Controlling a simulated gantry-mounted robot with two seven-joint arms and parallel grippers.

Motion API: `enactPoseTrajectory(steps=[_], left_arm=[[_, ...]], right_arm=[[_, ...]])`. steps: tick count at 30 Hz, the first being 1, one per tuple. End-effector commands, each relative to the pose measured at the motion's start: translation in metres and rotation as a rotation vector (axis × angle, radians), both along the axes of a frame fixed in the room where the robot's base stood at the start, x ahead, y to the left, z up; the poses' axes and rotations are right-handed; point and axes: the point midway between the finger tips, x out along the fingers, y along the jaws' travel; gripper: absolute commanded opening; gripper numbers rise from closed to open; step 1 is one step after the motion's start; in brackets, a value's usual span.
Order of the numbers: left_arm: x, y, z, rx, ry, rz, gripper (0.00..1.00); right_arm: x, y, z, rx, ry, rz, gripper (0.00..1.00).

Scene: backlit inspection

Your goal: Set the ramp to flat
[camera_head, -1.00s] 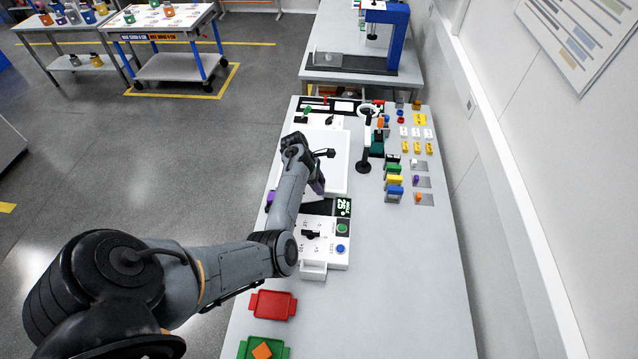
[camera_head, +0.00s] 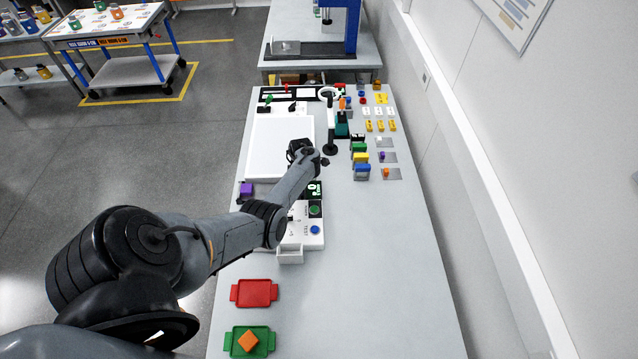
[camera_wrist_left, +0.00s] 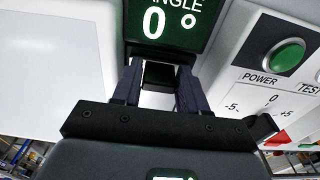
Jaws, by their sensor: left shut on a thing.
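A white panel (camera_head: 275,148), seemingly the ramp, lies on the bench in the head view; its tilt is hard to judge from above. The angle display (camera_wrist_left: 165,22) reads 0° in the wrist view; in the head view it is partly hidden by my arm. My left gripper (camera_wrist_left: 160,70) is shut on a small dark piece (camera_wrist_left: 158,76) just below the display; I cannot tell exactly what it is. In the head view my forearm and wrist hide the fingers. A dial marked -5, 0, +5 (camera_wrist_left: 268,103) is at right. My right gripper is not in view.
A green button (camera_wrist_left: 284,55) is beside the display. A dark stand with a ring (camera_head: 330,130) and coloured blocks (camera_head: 361,158) stand to the right. Red (camera_head: 254,293) and green trays lie in front. The right front bench is clear.

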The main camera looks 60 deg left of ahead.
Motion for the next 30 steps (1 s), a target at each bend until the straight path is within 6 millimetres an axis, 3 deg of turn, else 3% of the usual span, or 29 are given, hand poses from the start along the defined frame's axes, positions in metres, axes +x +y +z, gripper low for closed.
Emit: enactPoseTrajectory(steps=[11, 12, 15, 25, 30], left_arm=[[-0.006, 0.003, -0.006, 0.008, 0.016, 0.005, 0.0], [-0.006, 0.003, -0.006, 0.008, 0.016, 0.005, 0.49], [-0.006, 0.003, -0.005, 0.007, 0.015, 0.006, 0.64], [-0.006, 0.003, -0.002, 0.007, 0.014, 0.008, 0.64], [-0.005, 0.004, 0.013, 0.01, 0.015, 0.008, 0.64]], right_arm=[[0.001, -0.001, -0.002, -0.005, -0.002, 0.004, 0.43], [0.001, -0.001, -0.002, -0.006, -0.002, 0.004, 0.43], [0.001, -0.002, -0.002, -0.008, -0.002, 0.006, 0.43], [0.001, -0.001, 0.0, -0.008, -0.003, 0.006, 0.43], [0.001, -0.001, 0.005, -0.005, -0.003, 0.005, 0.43]])
